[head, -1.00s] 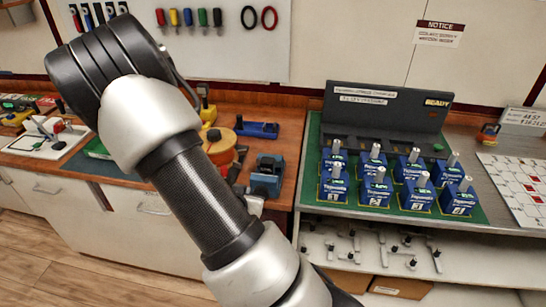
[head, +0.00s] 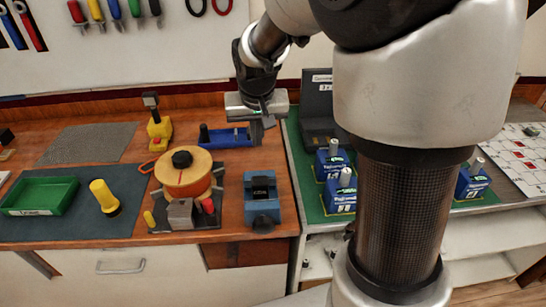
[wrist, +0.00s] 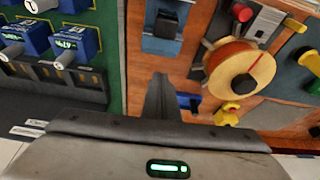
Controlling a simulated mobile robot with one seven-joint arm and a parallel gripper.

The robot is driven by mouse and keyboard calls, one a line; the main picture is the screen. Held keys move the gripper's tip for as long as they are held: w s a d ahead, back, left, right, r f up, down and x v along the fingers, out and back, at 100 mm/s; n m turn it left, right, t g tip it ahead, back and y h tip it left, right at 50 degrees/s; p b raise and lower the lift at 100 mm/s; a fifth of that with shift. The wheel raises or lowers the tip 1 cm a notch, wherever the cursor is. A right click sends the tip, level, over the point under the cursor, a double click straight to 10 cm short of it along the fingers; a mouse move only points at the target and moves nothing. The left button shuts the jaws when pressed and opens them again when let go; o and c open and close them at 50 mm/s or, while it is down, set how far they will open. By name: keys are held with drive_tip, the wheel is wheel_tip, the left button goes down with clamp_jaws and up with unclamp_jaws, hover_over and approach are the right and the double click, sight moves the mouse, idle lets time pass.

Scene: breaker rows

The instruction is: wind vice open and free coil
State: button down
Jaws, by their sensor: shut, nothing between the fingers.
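My gripper (head: 261,125) is shut and empty, above the back of the wooden bench. In the wrist view its fingers (wrist: 160,98) point down over the bench, apart from the objects below. A round wood-coloured drum with an orange rim and black hub (head: 181,158) stands on a dark plate. In front of it are a grey metal block (head: 181,214) and a red handle (head: 208,205). A blue block with a black top (head: 262,196) stands to their right. I cannot tell which of these is the vice, and no coil shows clearly.
A blue tool with a dark knob (head: 226,137) lies behind the drum, near my gripper. A yellow stand (head: 159,131), a yellow torch (head: 104,197) and a green tray (head: 40,195) are to the left. Blue units (head: 341,194) stand on the right bench, partly hidden by my arm.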

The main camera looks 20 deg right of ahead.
sight(260, 176)
drive_tip(key=x, duration=1)
drive_tip(key=shift+s, duration=0.25)
drive_tip(key=s, duration=0.3)
drive_tip(key=shift+s+a+r, duration=0.1)
drive_tip(key=shift+a+r, duration=0.05)
drive_tip(key=shift+a, duration=0.1)
drive_tip(key=shift+s, duration=0.3)
drive_tip(key=shift+s+a+f+b, duration=0.15)
drive_tip(key=shift+s+f+b, duration=0.05)
drive_tip(key=shift+s+b, duration=0.15)
drive_tip(key=shift+s, duration=0.5)
drive_tip(key=shift+r, duration=0.1)
drive_tip(key=shift+s, duration=0.1)
